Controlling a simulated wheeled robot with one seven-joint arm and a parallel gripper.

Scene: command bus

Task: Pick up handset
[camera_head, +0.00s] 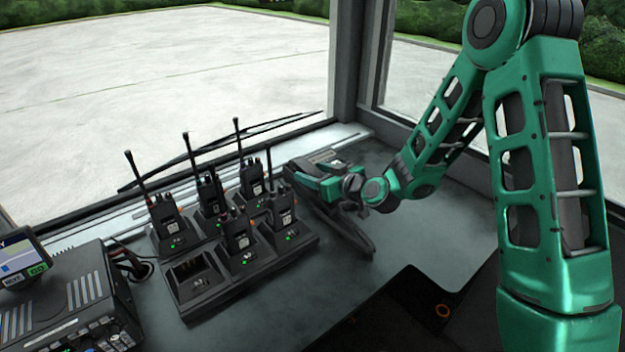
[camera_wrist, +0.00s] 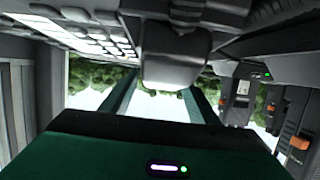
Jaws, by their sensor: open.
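A dark handset (camera_head: 352,238) lies on a desk unit with a keypad (camera_head: 322,157), to the right of the radio rack. My gripper (camera_head: 308,172) is over this unit, and its own parts hide much of the handset. In the wrist view my open gripper (camera_wrist: 163,97) has one finger on each side of a dark grey, rounded block (camera_wrist: 175,62), which seems to be part of the handset. I cannot tell whether the fingers touch it. The keypad shows at the upper left of the wrist view (camera_wrist: 75,35).
A charging rack (camera_head: 217,290) with several upright radios (camera_head: 168,213) stands close to the left of my gripper, antennas up. Its front left slot is empty. A radio console (camera_head: 65,300) is at the far left. Windows and a frame post (camera_head: 352,65) are behind. The desk's right part is clear.

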